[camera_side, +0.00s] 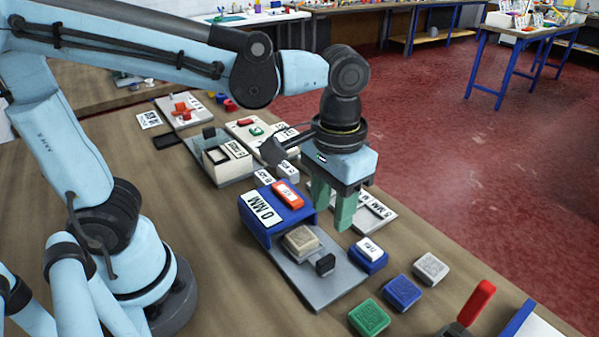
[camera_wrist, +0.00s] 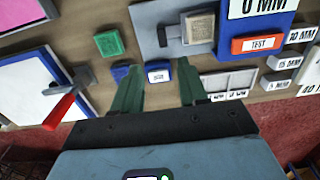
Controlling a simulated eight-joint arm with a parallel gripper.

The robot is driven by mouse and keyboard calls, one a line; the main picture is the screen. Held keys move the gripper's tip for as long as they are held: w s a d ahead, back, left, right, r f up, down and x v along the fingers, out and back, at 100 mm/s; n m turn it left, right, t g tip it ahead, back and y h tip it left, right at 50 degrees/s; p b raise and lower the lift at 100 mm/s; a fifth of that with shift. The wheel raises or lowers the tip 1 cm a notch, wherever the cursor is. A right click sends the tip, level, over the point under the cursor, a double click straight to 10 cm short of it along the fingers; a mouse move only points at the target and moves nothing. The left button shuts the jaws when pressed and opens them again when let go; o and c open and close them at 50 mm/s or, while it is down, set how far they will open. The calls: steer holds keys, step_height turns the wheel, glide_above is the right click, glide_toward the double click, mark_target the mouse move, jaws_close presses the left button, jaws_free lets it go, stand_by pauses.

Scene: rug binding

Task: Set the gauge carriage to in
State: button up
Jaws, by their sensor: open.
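The gauge carriage appears to be a tan block (camera_side: 299,240) with a dark knob (camera_side: 325,264) on a grey plate (camera_side: 335,285). The block stands in front of a blue housing (camera_side: 262,232) labelled "0 MM". In the wrist view the block (camera_wrist: 199,28) is at top centre-right, with the knob to its left and the housing (camera_wrist: 284,22) to its right. My gripper (camera_side: 332,208) is open and empty, pointing down above the right side of the plate. In the wrist view its fingertips (camera_wrist: 159,66) frame a blue block with a white label, apart from the carriage.
An orange "TEST" button (camera_side: 287,194) sits on the housing. The white-labelled blue block (camera_side: 369,265), a blue block (camera_side: 402,293), a green block (camera_side: 369,318) and a grey block (camera_side: 431,268) stand nearby. A red lever (camera_side: 478,302) rises at lower right. Label blocks lie behind.

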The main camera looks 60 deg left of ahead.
steer(key=w+d+m+t+h, duration=0.1)
steer(key=w+m+t+h, duration=0.2)
steer(key=w+m+t, duration=0.4)
steer(key=m+t, duration=0.1)
steer(key=m, duration=0.5)
steer(key=shift+w+d+f+m+h, duration=0.25)
steer(key=shift+d+f+m+h, duration=0.05)
steer(key=shift+d+f, duration=0.05)
steer(key=n+g+y, duration=0.4)
steer(key=n+g, duration=0.4)
steer(key=n, duration=0.6)
glide_toward(326, 259)
step_height(326, 259, down, 9)
steer(key=shift+a+r, duration=0.1)
steer(key=shift+a, duration=0.05)
